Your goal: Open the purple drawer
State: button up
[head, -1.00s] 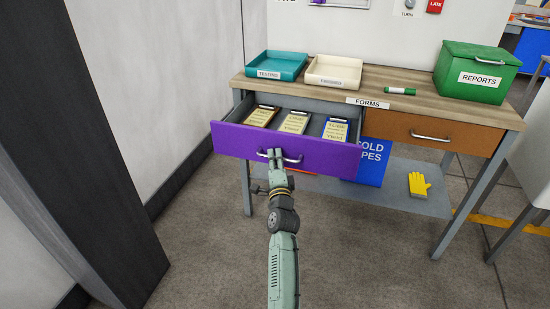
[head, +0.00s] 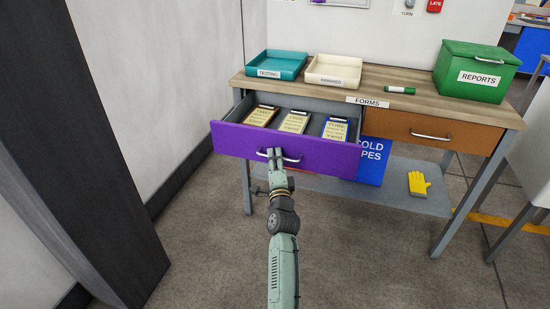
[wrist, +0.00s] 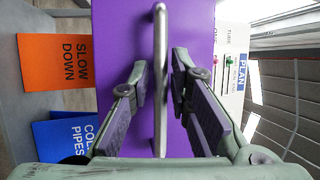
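The purple drawer (head: 285,148) is pulled well out from the left side of the workbench, and its inside is visible. Several clipboard-like pads lie in it. Its metal bar handle (wrist: 160,85) stands upright in the wrist view, against the purple front. My gripper (wrist: 161,75) has one finger on each side of the bar. Narrow strips of purple show between the bar and both fingers, so they look slightly apart from it. In the head view my gripper (head: 274,152) is at the handle, hiding part of it.
An orange-brown drawer (head: 430,133) is shut on the right. On the bench top are a teal tray (head: 277,65), a cream tray (head: 333,70), a green marker (head: 400,90) and a green box (head: 478,72). A yellow glove (head: 418,184) lies on the lower shelf.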

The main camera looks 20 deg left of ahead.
jog(key=v, duration=1.1)
jog(key=shift+s, duration=0.25)
jog(key=shift+d, duration=0.15)
